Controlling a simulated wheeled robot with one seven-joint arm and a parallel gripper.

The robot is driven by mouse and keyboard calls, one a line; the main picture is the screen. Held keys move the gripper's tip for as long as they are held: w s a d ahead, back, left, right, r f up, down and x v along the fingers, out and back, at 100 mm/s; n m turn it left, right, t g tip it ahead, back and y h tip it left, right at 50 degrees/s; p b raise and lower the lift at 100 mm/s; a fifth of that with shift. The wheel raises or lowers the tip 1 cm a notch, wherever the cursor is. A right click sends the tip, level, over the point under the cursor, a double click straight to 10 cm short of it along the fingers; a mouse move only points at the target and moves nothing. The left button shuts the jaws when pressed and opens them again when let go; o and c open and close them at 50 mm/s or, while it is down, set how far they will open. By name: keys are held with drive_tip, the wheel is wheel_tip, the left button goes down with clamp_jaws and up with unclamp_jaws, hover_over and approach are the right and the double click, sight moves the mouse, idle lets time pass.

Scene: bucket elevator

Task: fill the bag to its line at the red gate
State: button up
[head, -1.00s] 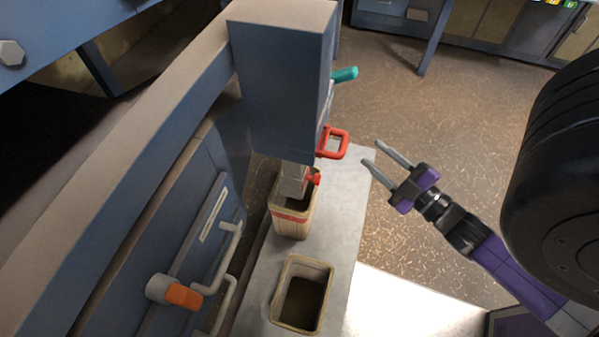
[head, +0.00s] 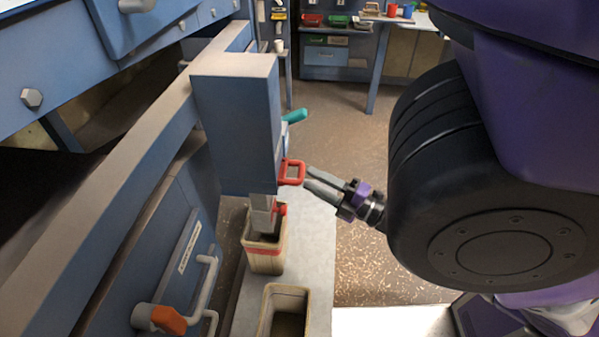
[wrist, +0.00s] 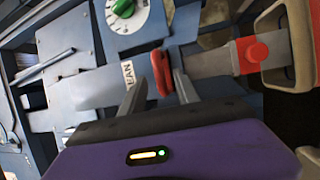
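The red gate handle (head: 292,172), a loop, sticks out from the blue box housing. Below it, a grey spout (head: 262,213) with a small red knob points into a tan bag (head: 265,265) with a red line around its upper part. The fill level inside cannot be made out. My gripper (head: 310,180) is at the red handle. In the wrist view the handle (wrist: 160,72) shows between my two fingers (wrist: 158,90), which look apart; contact is unclear. The spout's red knob (wrist: 257,52) and the bag's rim (wrist: 300,45) are at the right there.
A second tan open container (head: 286,292) stands on the grey bench in front of the bag. A teal handle (head: 294,116) sticks out above the red one. A green dial (wrist: 122,8) shows in the wrist view. An orange-handled valve (head: 168,320) is at lower left.

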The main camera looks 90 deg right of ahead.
sight(301, 171)
drive_tip(key=shift+p+x, duration=0.3)
drive_tip(key=shift+x, duration=2)
drive_tip(key=shift+s, duration=0.1)
clamp_jaws()
